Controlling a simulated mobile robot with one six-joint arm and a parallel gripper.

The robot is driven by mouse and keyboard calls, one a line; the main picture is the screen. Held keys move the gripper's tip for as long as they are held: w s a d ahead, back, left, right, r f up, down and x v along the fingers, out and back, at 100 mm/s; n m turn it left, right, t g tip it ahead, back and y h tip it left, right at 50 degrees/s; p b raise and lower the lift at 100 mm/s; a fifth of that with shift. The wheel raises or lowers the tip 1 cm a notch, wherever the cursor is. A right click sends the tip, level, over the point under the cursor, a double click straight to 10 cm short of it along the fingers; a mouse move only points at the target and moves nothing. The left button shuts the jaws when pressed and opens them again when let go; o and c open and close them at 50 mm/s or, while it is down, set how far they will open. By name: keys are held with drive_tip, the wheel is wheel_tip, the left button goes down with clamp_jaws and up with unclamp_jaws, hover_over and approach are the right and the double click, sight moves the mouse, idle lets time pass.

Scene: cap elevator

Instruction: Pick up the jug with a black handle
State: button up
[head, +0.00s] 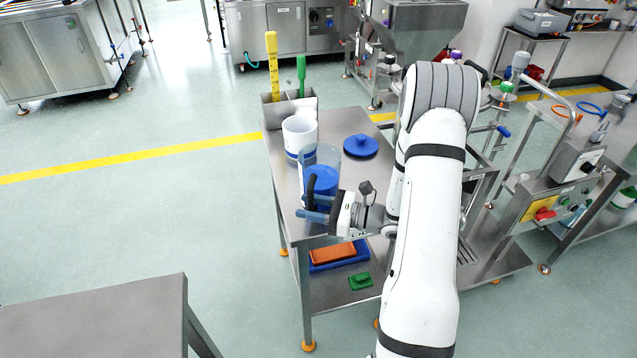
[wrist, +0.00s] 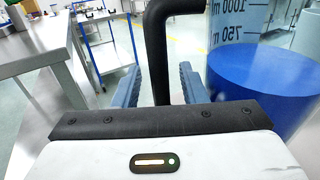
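The jug (head: 329,158) is clear with blue in its lower part and stands near the front of the steel table. In the wrist view the jug (wrist: 262,85) is at the right, with volume marks. My gripper (head: 311,208) is open at the handle. In the wrist view the black handle (wrist: 160,50) stands between the two blue fingers of my gripper (wrist: 160,84), with gaps on both sides. The lower handle is hidden behind my gripper body.
A white jug (head: 299,135) stands just behind the clear one. A blue lid (head: 360,146) lies to the right. A steel holder (head: 274,114) with yellow and green tools is at the back of the table (head: 345,115). Another steel table (head: 95,318) stands at the front left.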

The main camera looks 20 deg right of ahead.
drive_tip(key=shift+c, duration=0.4)
clamp_jaws()
idle(1.0)
